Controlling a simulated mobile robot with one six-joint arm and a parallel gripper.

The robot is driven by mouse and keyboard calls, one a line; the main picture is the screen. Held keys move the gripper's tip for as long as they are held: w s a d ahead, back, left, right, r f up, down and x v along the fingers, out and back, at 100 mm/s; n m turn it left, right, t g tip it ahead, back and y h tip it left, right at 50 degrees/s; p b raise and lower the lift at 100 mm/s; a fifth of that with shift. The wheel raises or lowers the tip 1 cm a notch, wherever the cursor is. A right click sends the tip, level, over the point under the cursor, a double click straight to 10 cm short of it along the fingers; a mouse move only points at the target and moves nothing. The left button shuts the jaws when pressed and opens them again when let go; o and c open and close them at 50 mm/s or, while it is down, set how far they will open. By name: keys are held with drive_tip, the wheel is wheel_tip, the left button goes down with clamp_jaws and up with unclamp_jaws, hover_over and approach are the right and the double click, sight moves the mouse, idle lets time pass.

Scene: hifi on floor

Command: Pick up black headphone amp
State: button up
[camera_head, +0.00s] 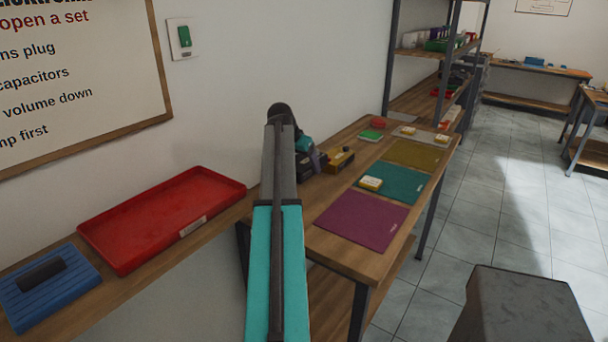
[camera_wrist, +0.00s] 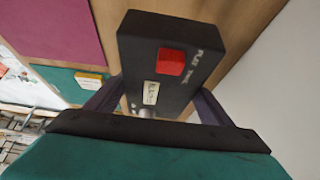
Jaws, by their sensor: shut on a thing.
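The black headphone amp (camera_wrist: 172,65) is a dark box in the wrist view, with a red square, a small cream label and pale lettering on its face. My gripper (camera_wrist: 158,102) has one finger on each side of it and is shut on it. A silvery part shows at the box's near end. In the head view my gripper (camera_head: 312,160) is over the back left of the wooden table, with the dark amp (camera_head: 305,172) partly hidden by my arm. I cannot tell whether the amp touches the table.
Purple (camera_head: 360,218), teal (camera_head: 402,180) and olive (camera_head: 416,154) mats cover the table's right side. A red tray (camera_head: 160,218) and blue item (camera_head: 45,287) lie on the left shelf. The wall is close behind.

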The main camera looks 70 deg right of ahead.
drive_tip(key=shift+r, duration=1.3)
drive_tip(key=shift+s, duration=0.1)
